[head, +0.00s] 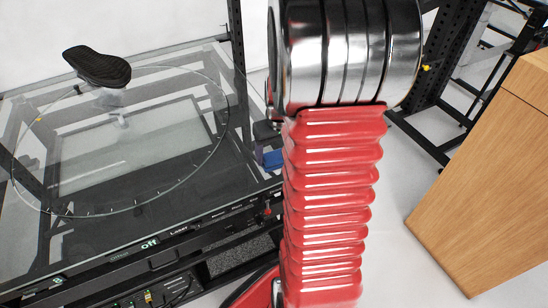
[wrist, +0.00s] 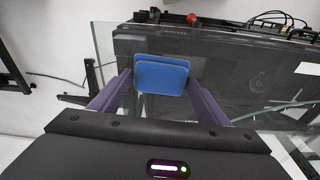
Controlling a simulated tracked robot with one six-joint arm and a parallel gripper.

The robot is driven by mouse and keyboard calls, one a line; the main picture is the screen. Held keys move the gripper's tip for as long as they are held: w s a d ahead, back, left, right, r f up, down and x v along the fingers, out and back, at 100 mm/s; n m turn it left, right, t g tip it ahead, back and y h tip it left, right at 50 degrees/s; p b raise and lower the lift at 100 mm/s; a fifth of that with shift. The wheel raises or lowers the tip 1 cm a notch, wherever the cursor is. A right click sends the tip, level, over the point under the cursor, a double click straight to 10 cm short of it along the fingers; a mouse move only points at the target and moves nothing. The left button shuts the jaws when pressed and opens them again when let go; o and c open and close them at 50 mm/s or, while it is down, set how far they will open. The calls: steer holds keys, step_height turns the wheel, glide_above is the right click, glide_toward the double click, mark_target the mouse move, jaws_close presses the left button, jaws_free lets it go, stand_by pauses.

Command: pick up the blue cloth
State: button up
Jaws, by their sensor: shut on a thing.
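The blue cloth (wrist: 162,76) is a flat, folded-looking blue piece with rounded corners. In the wrist view it sits between the two purple fingers of my gripper (wrist: 160,88), which is shut on it. In the head view a small part of the cloth (head: 273,158) shows at the right edge of the glass turntable table, just left of my red arm. My arm hides most of my gripper there. I cannot tell whether the cloth touches the glass.
The glass table (head: 215,60) carries a round turntable (head: 150,70) with a dark shoe-like object (head: 97,66) on it. A wooden box (head: 500,180) stands at the right. A black metal frame (head: 420,125) stands behind. Pale floor shows between my arm and the box.

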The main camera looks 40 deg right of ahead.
mark_target(273, 156)
steer(key=shift+r, duration=0.15)
step_height(273, 156, up, 10)
stand_by(0.4)
stand_by(0.3)
steer(key=o, duration=0.5)
steer(key=c, duration=0.4)
steer(key=w+a+f+n, duration=0.1)
steer(key=w+a+f, duration=0.1)
steer(key=w+a, duration=0.3)
steer(key=w+a+f+n, duration=0.1)
steer(key=w+a+f, duration=0.2)
steer(key=a, duration=1)
steer(key=w+a+f+n, duration=0.2)
steer(key=w+a+f, duration=0.1)
steer(key=w+a, duration=0.6)
steer(key=shift+a+y, duration=0.3)
steer(key=shift+a, duration=0.05)
